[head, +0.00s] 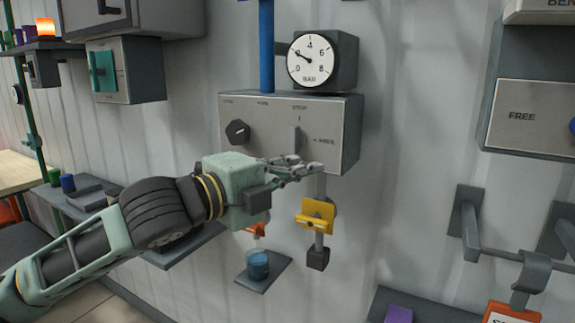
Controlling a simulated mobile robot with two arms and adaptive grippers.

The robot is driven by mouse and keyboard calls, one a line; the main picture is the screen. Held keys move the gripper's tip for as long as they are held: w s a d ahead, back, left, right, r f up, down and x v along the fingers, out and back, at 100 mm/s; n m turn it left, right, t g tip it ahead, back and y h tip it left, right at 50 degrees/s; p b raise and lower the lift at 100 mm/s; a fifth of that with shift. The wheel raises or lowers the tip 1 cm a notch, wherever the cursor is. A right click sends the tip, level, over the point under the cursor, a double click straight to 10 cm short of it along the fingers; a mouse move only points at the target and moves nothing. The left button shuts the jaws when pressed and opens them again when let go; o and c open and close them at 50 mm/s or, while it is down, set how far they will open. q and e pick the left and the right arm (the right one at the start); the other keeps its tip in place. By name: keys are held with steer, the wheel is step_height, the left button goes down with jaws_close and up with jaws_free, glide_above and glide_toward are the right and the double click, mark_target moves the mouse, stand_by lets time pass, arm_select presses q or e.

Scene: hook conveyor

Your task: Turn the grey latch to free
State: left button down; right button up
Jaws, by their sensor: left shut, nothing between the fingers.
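A light panel labelled FREE (535,112) is on a grey housing at the right edge, and it is cut off by the frame. A blue round part (572,126) shows at its right edge. I cannot make out a grey latch there. A grey upright lever (297,139) is on the control box (346,135) in the middle, below the word STOP. My left gripper (305,168) is shut and empty, its fingers pointing right just in front of the lower edge of that box. It is well left of the FREE panel. My right gripper is not in view.
A pressure gauge (311,61) tops the control box beside a blue pipe (266,45). A grey rail with a hook (530,275) is lower right.

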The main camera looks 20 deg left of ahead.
mark_target(296, 140)
arm_select(q)
steer(key=p+x, duration=0.2)
steer(key=x, duration=0.5)
steer(key=a+p, duration=0.1)
steer(key=a, duration=0.3)
steer(key=shift+s+a, duration=0.1)
steer(key=shift+a, duration=0.05)
steer(key=shift+f+m+p, duration=0.1)
steer(key=shift+m+p, duration=0.2)
steer(key=shift+p, duration=0.15)
steer(key=shift+a+f+m+g+p, duration=0.15)
steer(key=shift+m+g+p, duration=0.2)
steer(key=shift+p, duration=0.2)
